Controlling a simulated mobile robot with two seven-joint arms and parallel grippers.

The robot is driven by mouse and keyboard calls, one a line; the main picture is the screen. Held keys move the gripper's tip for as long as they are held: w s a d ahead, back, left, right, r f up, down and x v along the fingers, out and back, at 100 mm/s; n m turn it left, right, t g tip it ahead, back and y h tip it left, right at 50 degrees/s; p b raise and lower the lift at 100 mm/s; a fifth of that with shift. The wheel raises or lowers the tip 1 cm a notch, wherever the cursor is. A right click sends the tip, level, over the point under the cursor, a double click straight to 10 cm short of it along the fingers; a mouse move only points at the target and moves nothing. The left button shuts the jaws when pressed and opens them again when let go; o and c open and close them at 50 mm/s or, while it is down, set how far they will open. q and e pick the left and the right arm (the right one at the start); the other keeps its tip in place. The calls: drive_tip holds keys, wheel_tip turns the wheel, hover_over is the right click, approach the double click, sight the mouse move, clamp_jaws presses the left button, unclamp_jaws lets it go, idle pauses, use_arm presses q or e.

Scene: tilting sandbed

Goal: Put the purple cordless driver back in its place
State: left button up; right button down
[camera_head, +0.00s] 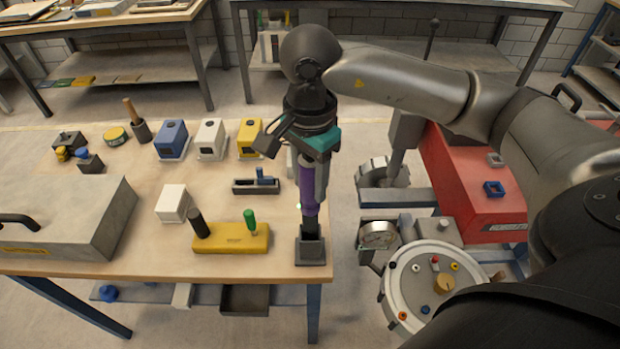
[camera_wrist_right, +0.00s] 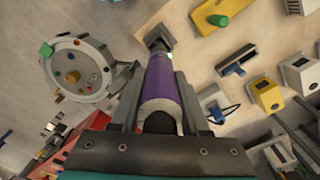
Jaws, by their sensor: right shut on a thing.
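The purple cordless driver (camera_head: 309,185) is upright at the table's front right corner, its dark lower end pointing down. My right gripper (camera_head: 309,168) is shut on the driver, one finger on each side of it. The driver's purple and white body also shows between the fingers in the right wrist view (camera_wrist_right: 167,88). A dark grey square holder (camera_head: 312,252) stands on the corner directly below the driver. The driver's lower end lines up with the holder and overlaps it; I cannot tell whether it is inside. My left gripper is not in view.
On the table (camera_head: 100,172) are a yellow block (camera_head: 232,240) with black and green pegs, a white box (camera_head: 172,203), a grey case (camera_head: 75,215) and several charger-like boxes behind. Right of the table stand a red cabinet (camera_head: 465,180) and a round dial device (camera_head: 420,285).

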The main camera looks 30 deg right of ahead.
sight(310, 209)
idle(0.9)
drive_tip(key=shift+f+b, duration=3.85)
drive_tip(key=shift+b, duration=0.4)
unclamp_jaws()
idle(0.5)
drive_tip(key=shift+r+p, duration=2.65)
drive_tip(key=shift+r, duration=1.35)
drive_tip(key=shift+a+f, duration=0.1)
